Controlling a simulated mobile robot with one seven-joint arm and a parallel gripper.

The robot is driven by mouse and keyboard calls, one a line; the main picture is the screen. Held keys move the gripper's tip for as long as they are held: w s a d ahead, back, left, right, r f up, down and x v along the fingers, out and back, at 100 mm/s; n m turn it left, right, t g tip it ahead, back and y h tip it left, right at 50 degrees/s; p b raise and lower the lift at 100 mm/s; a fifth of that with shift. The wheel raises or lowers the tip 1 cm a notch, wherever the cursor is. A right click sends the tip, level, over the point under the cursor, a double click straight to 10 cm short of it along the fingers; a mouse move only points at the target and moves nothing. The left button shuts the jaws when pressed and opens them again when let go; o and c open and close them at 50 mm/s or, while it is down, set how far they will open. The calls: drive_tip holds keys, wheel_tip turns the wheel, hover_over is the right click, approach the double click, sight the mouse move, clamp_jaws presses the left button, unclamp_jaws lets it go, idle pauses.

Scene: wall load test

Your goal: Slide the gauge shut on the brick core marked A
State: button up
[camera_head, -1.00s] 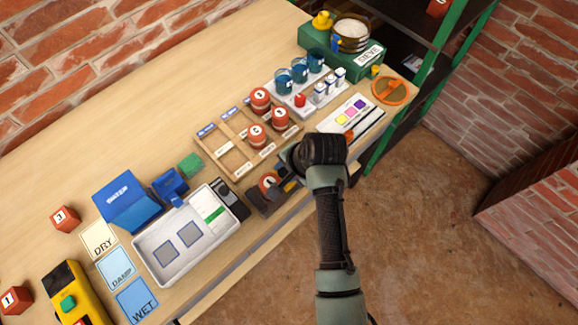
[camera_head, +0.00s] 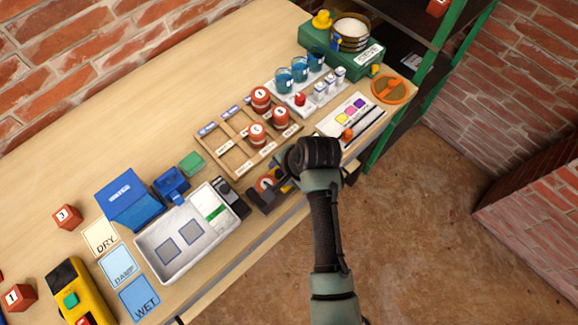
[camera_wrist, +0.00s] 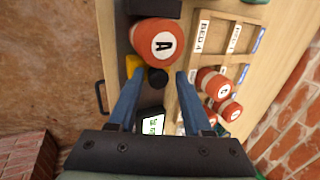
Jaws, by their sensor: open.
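The brick core marked A (camera_wrist: 157,43) is a red-orange cylinder with a white lettered top, seated in the dark gauge. The gauge shows in the wrist view as a black knob (camera_wrist: 157,77), a yellow part beside it and a small display (camera_wrist: 151,123). My gripper (camera_wrist: 157,76) is open. Its two blue fingers stand either side of the black knob, with the core just beyond their tips; I cannot tell whether they touch the knob. In the head view the core (camera_head: 265,184) and gauge (camera_head: 258,201) lie at the bench's front edge, partly hidden by my wrist.
A wooden rack (camera_head: 242,174) with several other cores stands behind the gauge. A white tray (camera_head: 149,247) lies to its left, with a small dark device between. Color cards and an orange ring (camera_head: 404,91) lie to the right. Open floor lies in front of the bench.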

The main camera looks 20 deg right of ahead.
sight(282, 175)
drive_tip(key=shift+s+f, duration=0.1)
wheel_tip(282, 175, up, 7)
drive_tip(key=p, duration=0.8)
idle(0.6)
